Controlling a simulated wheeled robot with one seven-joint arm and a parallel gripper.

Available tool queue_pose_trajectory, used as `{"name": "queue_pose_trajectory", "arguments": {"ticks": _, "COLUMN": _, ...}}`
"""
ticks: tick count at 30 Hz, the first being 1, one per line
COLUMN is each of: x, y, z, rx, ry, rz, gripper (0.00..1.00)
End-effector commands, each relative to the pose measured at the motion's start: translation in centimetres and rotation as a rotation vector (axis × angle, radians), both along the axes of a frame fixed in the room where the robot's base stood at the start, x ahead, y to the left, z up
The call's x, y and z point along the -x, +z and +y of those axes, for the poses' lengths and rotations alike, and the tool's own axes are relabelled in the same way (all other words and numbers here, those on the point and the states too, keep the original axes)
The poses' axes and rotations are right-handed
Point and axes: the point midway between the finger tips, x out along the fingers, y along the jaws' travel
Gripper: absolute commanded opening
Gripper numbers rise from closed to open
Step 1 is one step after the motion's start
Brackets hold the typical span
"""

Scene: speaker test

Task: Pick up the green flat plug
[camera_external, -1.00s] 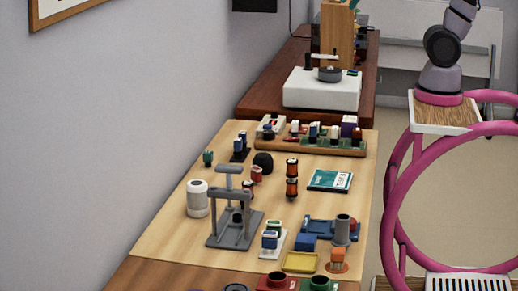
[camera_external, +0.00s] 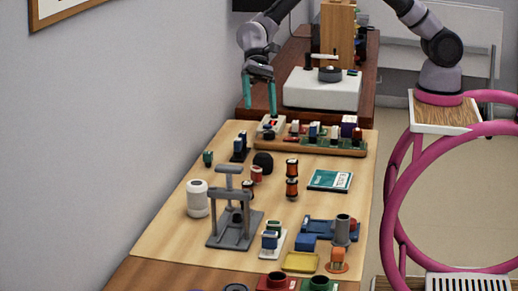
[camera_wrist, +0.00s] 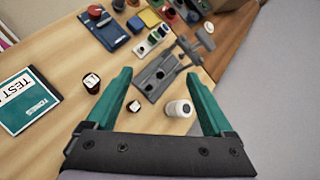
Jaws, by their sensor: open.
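A small green piece (camera_external: 208,157) stands near the left edge of the light wooden table in the external view. It may be the green flat plug, but it is too small to be sure of its shape. I cannot make it out in the wrist view. My gripper (camera_external: 260,112) is open and empty, its teal fingers pointing down above the far left part of the table. It is beyond the green piece and to its right in the picture. The wrist view shows the gripper (camera_wrist: 158,74) with its fingers wide apart and nothing between them.
A wooden rack (camera_external: 310,146) with several small parts lies near the gripper. A grey stand (camera_external: 235,225), a white cylinder (camera_external: 197,198), copper spools (camera_external: 292,178) and a teal book (camera_external: 330,180) stand or lie nearer. The wall borders the table's left side.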

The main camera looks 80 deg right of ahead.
Motion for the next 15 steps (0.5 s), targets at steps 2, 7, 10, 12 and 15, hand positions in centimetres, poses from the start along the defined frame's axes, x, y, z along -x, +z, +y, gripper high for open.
{"name": "queue_pose_trajectory", "arguments": {"ticks": 2, "x": 0.1, "y": -4.3, "z": 2.8, "rx": -0.031, "ry": -0.019, "rz": 0.094, "gripper": 0.86}}
{"name": "queue_pose_trajectory", "arguments": {"ticks": 7, "x": 1.1, "y": -12.5, "z": 7.7, "rx": -0.090, "ry": -0.078, "rz": 0.279, "gripper": 0.86}}
{"name": "queue_pose_trajectory", "arguments": {"ticks": 10, "x": 2.0, "y": -16.9, "z": 9.9, "rx": -0.117, "ry": -0.116, "rz": 0.377, "gripper": 0.86}}
{"name": "queue_pose_trajectory", "arguments": {"ticks": 12, "x": 2.7, "y": -19.4, "z": 11.0, "rx": -0.130, "ry": -0.139, "rz": 0.433, "gripper": 0.86}}
{"name": "queue_pose_trajectory", "arguments": {"ticks": 15, "x": 3.4, "y": -21.8, "z": 11.9, "rx": -0.143, "ry": -0.165, "rz": 0.485, "gripper": 0.86}}
